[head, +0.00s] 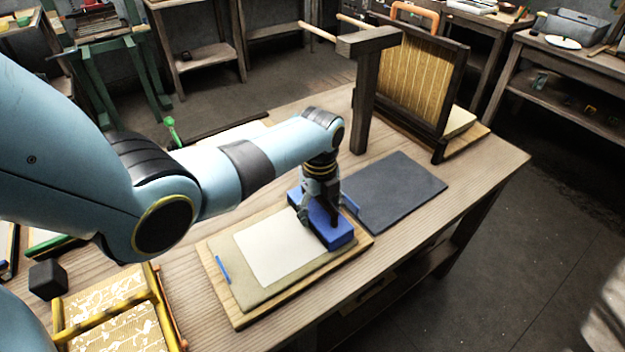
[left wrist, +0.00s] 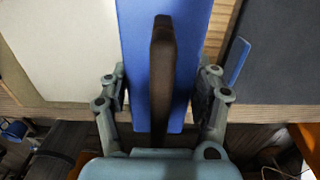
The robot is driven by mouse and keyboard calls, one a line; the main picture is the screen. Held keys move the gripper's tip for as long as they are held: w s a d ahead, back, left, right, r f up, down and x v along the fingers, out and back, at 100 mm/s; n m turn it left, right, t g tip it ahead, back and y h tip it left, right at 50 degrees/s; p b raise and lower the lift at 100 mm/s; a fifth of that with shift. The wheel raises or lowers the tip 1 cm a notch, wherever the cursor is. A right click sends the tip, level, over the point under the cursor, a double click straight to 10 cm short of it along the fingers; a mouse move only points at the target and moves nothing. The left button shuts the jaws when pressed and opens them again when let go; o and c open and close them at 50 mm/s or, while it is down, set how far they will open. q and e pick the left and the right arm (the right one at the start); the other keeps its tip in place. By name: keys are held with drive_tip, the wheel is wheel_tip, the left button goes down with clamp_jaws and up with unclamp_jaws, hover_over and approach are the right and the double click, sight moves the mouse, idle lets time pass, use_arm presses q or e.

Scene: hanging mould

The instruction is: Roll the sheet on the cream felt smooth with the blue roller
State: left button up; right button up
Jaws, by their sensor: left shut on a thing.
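The blue roller (head: 342,237), a long blue block with a dark grip bar on top, lies across the right part of the white sheet (head: 278,249). The sheet lies on the cream felt (head: 243,287), which is on a wooden board (head: 240,318). My left gripper (head: 319,211) reaches down from above and is shut on the roller. In the left wrist view the fingers (left wrist: 160,92) stand on either side of the blue roller (left wrist: 136,60). The roller hides the sheet's right edge. I cannot tell how firmly it presses. My right gripper is not in view.
A dark grey mat (head: 405,188) lies right of the board. A wooden post (head: 363,110) and an upright framed mould (head: 418,75) stand behind. A yellow-edged frame (head: 115,320) and a black cube (head: 47,280) are at the left. Blue strips (head: 222,269) mark the felt's sides.

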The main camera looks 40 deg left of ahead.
use_arm(q)
drive_tip(key=shift+w+d, duration=0.15)
drive_tip(key=shift+w, duration=0.3)
drive_tip(key=shift+s+r, duration=0.1)
drive_tip(key=shift+r, duration=0.05)
wheel_tip(320, 180, up, 7)
drive_tip(key=p, duration=0.7)
